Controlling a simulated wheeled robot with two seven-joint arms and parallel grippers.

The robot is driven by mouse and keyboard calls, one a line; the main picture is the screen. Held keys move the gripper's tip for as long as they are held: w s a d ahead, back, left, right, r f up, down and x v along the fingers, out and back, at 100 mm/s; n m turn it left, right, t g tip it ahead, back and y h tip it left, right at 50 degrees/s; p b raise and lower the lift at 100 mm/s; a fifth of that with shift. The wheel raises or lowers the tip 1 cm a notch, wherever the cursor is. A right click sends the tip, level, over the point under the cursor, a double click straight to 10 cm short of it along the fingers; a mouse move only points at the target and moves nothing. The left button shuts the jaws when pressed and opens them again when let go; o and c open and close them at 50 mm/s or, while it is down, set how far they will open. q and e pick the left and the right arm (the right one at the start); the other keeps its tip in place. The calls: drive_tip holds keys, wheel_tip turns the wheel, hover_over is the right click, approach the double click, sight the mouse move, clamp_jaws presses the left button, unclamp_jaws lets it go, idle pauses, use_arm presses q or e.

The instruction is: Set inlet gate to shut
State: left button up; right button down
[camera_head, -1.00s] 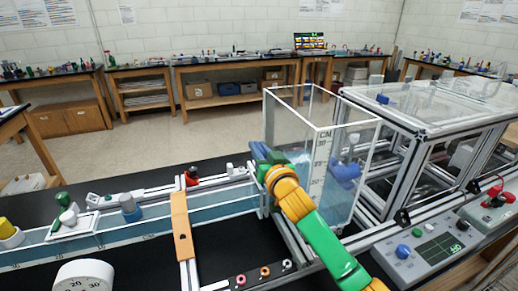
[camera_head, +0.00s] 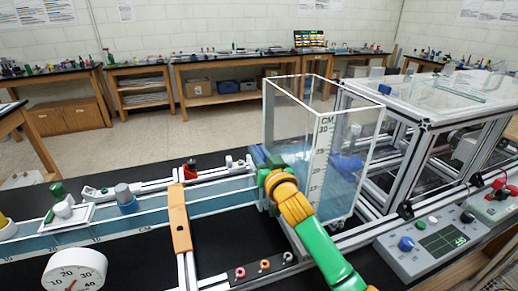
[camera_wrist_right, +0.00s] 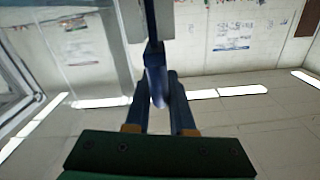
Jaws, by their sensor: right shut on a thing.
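My right gripper (camera_head: 264,160) is at the near left corner of the clear tank (camera_head: 320,140), where the water channel (camera_head: 215,199) meets it. The green and orange arm covers much of this spot in the head view. In the right wrist view, the fingers (camera_wrist_right: 158,98) are closed around a narrow dark blue upright piece (camera_wrist_right: 153,62), which looks like the inlet gate's handle. The gate's lower part is hidden, so I cannot tell how far it is open. Blue water stands in the tank and channel. My left gripper is out of view.
An orange crosspiece (camera_head: 180,218) spans the channel. A round white dial (camera_head: 75,272) stands at front left. A control box (camera_head: 430,242) with a blue knob and screen is at front right. A clear-topped extrusion frame (camera_head: 440,105) stands right of the tank.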

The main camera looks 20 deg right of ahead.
drive_tip(key=shift+f, duration=0.7)
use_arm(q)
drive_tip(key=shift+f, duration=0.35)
use_arm(e)
drive_tip(key=shift+r, duration=0.1)
drive_tip(key=c, duration=0.8)
unclamp_jaws()
drive_tip(key=shift+w+a, duration=0.1)
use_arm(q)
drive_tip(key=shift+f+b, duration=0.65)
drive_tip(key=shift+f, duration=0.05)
use_arm(e)
drive_tip(key=s, duration=0.7)
